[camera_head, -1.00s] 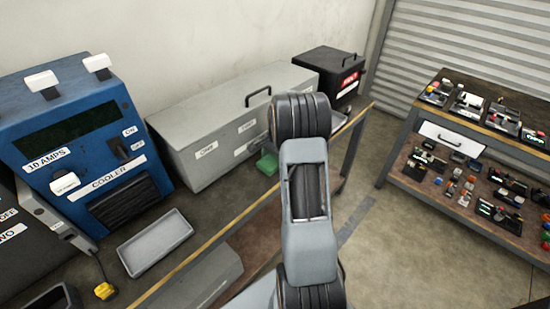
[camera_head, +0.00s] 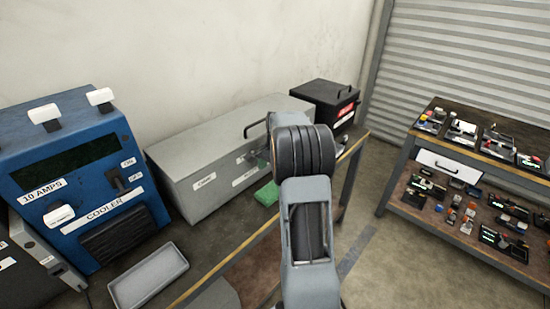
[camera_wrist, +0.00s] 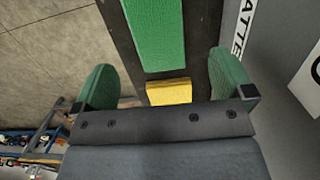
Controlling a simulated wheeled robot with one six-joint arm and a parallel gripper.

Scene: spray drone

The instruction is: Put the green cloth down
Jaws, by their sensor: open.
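The green cloth (camera_head: 267,194) lies on the workbench in front of the long grey box, left of my arm. In the wrist view the cloth (camera_wrist: 155,35) is a flat green strip on a dark surface, ahead of and between my gripper's fingers. My gripper (camera_wrist: 162,64) is open, with its two green fingers spread wide and nothing visibly held between them. A small yellow block (camera_wrist: 168,92) shows between the fingers, just below the cloth. In the head view my arm hides most of the gripper.
A blue cooler unit (camera_head: 80,175) and an empty grey tray (camera_head: 150,275) are at left. A cluttered shelf table (camera_head: 465,170) stands at right, across open floor.

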